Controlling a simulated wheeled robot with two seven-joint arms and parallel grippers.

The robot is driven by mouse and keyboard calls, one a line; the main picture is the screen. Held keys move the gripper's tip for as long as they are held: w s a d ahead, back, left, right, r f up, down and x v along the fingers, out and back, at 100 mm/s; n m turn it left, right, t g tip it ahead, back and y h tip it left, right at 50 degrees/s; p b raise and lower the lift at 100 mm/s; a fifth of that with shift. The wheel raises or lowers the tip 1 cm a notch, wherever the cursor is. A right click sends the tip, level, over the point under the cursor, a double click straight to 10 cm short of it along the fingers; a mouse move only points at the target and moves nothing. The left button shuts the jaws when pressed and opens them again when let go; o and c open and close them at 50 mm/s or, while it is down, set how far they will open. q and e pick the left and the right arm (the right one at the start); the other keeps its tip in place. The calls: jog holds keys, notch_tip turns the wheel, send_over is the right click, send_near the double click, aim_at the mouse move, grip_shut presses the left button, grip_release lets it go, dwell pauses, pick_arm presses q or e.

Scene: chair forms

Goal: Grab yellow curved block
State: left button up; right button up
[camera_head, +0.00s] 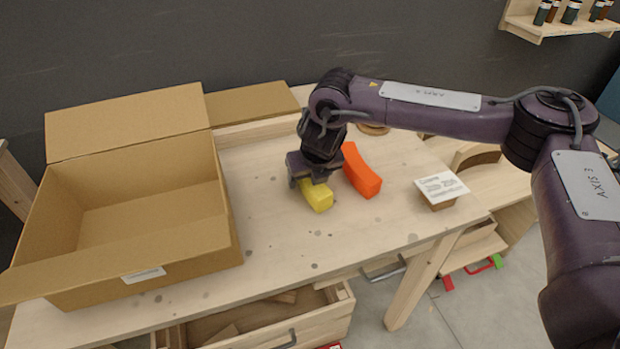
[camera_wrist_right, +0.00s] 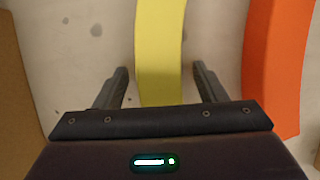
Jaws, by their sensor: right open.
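The yellow curved block (camera_head: 317,197) lies on the wooden table, partly hidden under my right gripper in the head view. In the right wrist view the yellow block (camera_wrist_right: 160,50) runs between the two fingers. My right gripper (camera_head: 308,182) is above the block, pointing down. Its fingers (camera_wrist_right: 160,85) are open, one on each side of the block, with a gap showing on both sides. I cannot tell how far down the fingers reach. My left gripper is not in view.
An orange curved block (camera_head: 361,172) lies just right of the yellow one. An open, empty cardboard box (camera_head: 75,210) stands on the left of the table (camera_head: 300,245). A small sign on a block (camera_head: 441,189) stands at the right. The table front is clear.

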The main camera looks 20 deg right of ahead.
jog(key=shift+w+f, duration=0.15)
jog(key=shift+f, duration=0.1)
jog(key=c, duration=1.2)
jog(key=shift+o, duration=0.2)
